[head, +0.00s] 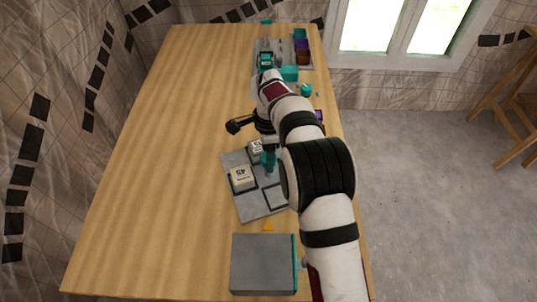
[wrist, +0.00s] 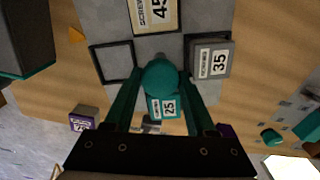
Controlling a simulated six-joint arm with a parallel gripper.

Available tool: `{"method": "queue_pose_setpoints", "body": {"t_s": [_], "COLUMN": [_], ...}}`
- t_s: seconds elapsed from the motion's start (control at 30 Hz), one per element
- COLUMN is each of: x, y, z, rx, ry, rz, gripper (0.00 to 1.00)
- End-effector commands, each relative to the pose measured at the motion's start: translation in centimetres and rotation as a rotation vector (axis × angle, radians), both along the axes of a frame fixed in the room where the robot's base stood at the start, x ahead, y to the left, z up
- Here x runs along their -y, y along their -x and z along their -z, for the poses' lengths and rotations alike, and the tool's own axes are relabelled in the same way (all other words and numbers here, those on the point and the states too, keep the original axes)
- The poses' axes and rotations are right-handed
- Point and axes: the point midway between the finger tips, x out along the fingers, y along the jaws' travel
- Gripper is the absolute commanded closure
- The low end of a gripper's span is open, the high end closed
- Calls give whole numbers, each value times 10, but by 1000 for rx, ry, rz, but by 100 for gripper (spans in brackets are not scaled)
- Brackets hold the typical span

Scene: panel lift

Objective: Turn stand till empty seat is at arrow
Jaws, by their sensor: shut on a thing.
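The stand (head: 252,208) is a grey square plate on the table, with a teal knob (wrist: 160,77) at its middle. My gripper (wrist: 160,82) is shut on the knob. A cream box marked 45 (head: 241,178) and a grey box marked 35 (wrist: 210,58) sit in seats. A teal box (wrist: 163,107) shows partly behind the knob; its seat is hidden. The empty seat (wrist: 112,61) is a dark-rimmed square; it also shows in the head view (head: 277,197). The orange arrow (head: 268,226) lies on the table just off the plate's near edge, roughly beside the empty seat's side.
A grey block with a teal edge (head: 262,264) stands at the table's near end, close to the arrow. A purple box (wrist: 84,118) is apart from the stand. A tray with coloured boxes (head: 302,48) is at the far end. The table's left side is clear.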

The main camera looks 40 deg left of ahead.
Motion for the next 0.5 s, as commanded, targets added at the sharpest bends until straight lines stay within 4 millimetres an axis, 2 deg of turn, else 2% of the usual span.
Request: {"method": "queue_pose_setpoints", "body": {"t_s": [0.5], "x": [0], "y": [-1], "z": [-1], "rx": [2], "ry": [-1], "rz": [239], "gripper": [100]}}
